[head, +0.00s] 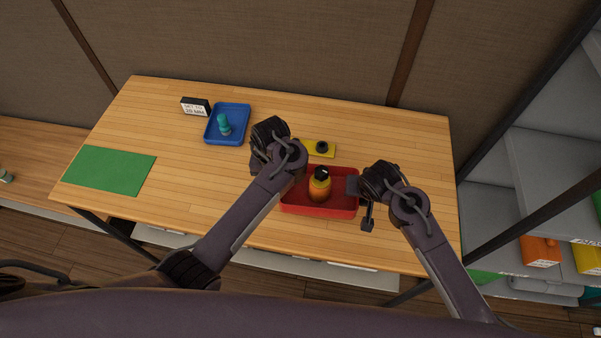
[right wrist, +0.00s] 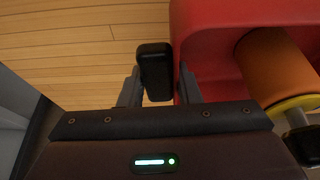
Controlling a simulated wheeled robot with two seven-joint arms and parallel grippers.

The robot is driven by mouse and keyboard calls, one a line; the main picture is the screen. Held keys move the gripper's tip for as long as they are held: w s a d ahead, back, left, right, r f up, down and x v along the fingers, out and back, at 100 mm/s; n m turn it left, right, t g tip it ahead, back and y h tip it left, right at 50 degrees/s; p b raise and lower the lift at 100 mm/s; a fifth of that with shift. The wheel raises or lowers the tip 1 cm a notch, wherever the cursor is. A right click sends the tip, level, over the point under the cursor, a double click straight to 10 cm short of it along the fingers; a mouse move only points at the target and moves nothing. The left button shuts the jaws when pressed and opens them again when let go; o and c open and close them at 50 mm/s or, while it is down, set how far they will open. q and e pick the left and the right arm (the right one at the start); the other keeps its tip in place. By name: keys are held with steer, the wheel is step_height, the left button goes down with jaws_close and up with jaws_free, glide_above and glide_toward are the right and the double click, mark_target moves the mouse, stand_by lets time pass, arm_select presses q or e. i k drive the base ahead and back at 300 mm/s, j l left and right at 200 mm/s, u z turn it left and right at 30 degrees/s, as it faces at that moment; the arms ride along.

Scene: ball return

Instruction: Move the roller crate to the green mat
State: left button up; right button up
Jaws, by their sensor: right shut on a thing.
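The red roller crate (head: 335,209) stands on the table right of centre, with an orange and yellow roller (head: 319,187) with a black top in it. The crate's red wall (right wrist: 188,30) and the orange roller (right wrist: 273,65) also show in the right wrist view. My right gripper (head: 358,186) is at the crate's right end, shut on a black grip (right wrist: 155,72) there. My left gripper (head: 287,174) is at the crate's left end; its own wrist hides its fingertips. The green mat (head: 110,170) lies bare at the table's left end.
A blue tray (head: 241,140) with a teal item (head: 224,124) stands between mat and crate, towards the back. A small sign (head: 195,106) is beside it. A yellow plate (head: 326,149) with a black knob lies behind the crate. Shelves (head: 550,160) stand at the right.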

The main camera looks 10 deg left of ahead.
mark_target(108, 168)
steer(key=j, duration=0.6)
steer(key=i+j+u, duration=0.15)
steer(key=j, duration=1.05)
steer(key=i+j+u, duration=0.1)
steer(key=j, duration=0.45)
steer(key=j+u, duration=0.1)
steer(key=j, duration=0.5)
steer(key=i, duration=0.1)
